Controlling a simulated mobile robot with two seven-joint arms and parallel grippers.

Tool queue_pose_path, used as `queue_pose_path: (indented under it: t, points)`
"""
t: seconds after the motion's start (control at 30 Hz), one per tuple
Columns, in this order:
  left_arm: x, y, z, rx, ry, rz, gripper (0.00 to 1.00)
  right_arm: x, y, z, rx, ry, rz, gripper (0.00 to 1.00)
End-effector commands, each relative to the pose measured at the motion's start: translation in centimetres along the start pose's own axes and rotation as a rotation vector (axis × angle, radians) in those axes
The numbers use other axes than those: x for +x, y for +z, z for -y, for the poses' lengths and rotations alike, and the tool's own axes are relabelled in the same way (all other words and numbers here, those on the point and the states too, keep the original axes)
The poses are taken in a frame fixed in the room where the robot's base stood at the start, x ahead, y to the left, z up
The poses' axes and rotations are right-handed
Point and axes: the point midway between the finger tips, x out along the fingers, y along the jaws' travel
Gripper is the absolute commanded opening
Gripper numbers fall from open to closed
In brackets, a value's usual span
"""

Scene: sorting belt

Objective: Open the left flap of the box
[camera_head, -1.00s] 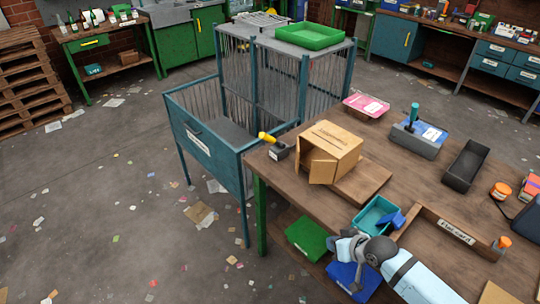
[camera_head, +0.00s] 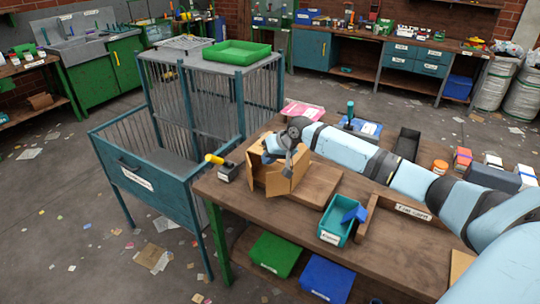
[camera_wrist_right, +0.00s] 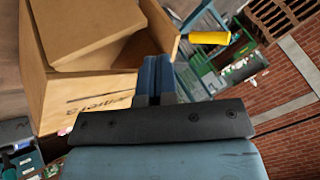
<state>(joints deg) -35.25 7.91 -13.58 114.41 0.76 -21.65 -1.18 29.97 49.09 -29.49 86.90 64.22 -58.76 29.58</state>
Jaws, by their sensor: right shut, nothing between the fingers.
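A cardboard box (camera_head: 299,172) stands on the wooden workbench near its left end, below my right wrist. Its front shows a dark gap, with a panel standing out at the front (camera_head: 278,184) and a narrower left flap (camera_head: 254,158). My right gripper (camera_head: 268,150) is at the left part of the box front, close to the left flap; the arm hides much of the box top. The right wrist view shows the box (camera_wrist_right: 90,90) at left and my shut, empty fingers (camera_wrist_right: 157,62) close beside a cardboard flap (camera_wrist_right: 162,22). Contact is unclear. My left gripper is out of view.
A yellow-handled tool in a dark holder (camera_head: 226,170) stands left of the box. A teal bin (camera_head: 333,225) with a blue item and a wooden ledge (camera_head: 395,205) lie to the right. A wire cage cart (camera_head: 140,165) stands beyond the bench's left edge.

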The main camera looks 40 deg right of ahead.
Motion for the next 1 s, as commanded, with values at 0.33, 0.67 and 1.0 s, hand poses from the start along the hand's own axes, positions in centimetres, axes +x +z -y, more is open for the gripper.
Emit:
queue_pose_path:
  t: [0.33,0.67,1.0]
  points:
    - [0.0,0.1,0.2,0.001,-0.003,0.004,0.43,5.0,0.0,0.1,0.000,0.000,-0.001,0.00]
    - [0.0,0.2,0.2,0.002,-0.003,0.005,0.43,5.6,0.0,0.0,-0.002,0.000,-0.001,0.00]
    - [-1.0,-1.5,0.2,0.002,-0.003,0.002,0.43,5.7,0.1,1.1,0.000,-0.001,0.002,0.00]
